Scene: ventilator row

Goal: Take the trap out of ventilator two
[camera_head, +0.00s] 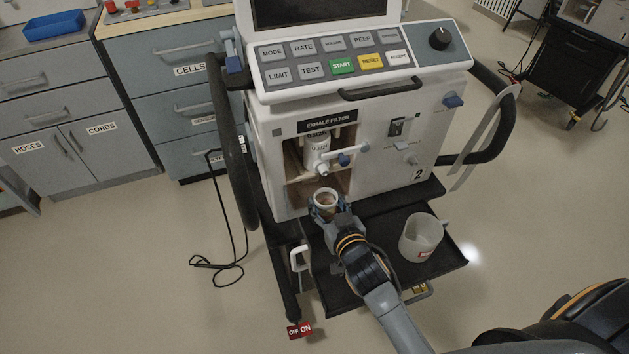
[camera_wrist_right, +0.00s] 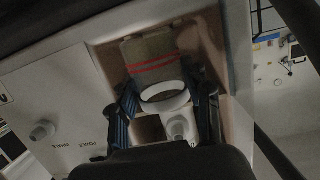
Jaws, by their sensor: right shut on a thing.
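Ventilator two (camera_head: 420,160), marked with a 2, stands in the middle of the head view. Its open bay (camera_head: 300,190) is labelled EXHALE FILTER and holds a white filter body (camera_head: 317,145) with a spout at its lower end. The trap (camera_head: 325,194), a small cup with a white rim, is just below and in front of the spout, at the mouth of the bay. My right gripper (camera_head: 328,212) is shut on it. In the right wrist view the trap (camera_wrist_right: 152,62) shows red stripes and a white ring between the fingers (camera_wrist_right: 165,110). My left gripper is not in view.
A clear jug (camera_head: 420,243) with a red label stands on the dark shelf (camera_head: 448,255) right of my right arm. A dark hose (camera_head: 220,150) runs down the left side. Drawers (camera_head: 170,85) stand behind left.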

